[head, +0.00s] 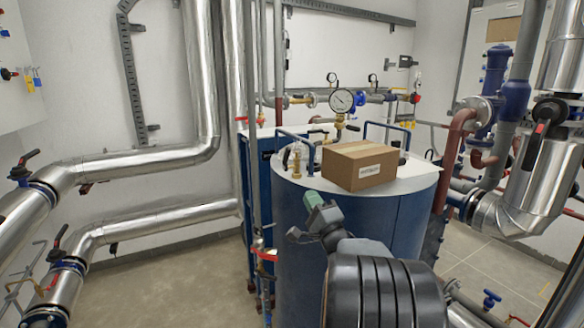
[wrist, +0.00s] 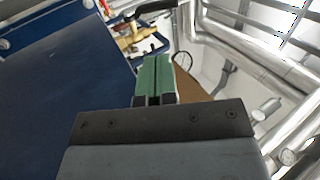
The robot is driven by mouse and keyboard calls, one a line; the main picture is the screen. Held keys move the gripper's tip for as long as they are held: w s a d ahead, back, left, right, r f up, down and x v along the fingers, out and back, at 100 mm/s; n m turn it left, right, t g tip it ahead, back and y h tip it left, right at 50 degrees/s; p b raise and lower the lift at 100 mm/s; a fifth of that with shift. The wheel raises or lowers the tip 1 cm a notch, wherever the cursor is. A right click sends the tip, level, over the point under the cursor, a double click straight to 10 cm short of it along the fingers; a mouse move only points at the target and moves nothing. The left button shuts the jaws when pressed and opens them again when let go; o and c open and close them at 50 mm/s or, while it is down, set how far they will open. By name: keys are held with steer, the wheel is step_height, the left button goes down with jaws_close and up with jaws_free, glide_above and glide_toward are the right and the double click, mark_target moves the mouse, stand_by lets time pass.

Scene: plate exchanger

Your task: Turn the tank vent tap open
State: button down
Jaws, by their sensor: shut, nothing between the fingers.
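The blue tank (head: 300,225) with a pale top stands in the middle of the head view. A brass tap (head: 297,160) stands at the left part of its top. In the wrist view a brass valve (wrist: 127,38) with a black lever (wrist: 155,7) shows beyond my fingertips; it appears to be the same tap. My gripper (head: 313,199) is in front of the tank, below the level of its top and apart from the tap. In the wrist view its green fingers (wrist: 153,75) are closed together with nothing between them. The lower part of the tap is partly hidden in the wrist view.
A cardboard box (head: 362,165) sits on the tank top, right of the tap. A blue handrail (head: 290,134) and a pressure gauge (head: 341,100) stand behind. A thin pipe with a red handle (head: 265,255) runs left of the tank. The floor (head: 170,270) at left is clear.

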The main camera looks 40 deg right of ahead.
mark_target(289, 157)
steer(key=p+x, duration=0.3)
steer(key=x, duration=1)
steer(key=shift+p, duration=0.35)
steer(key=shift+r, duration=0.15)
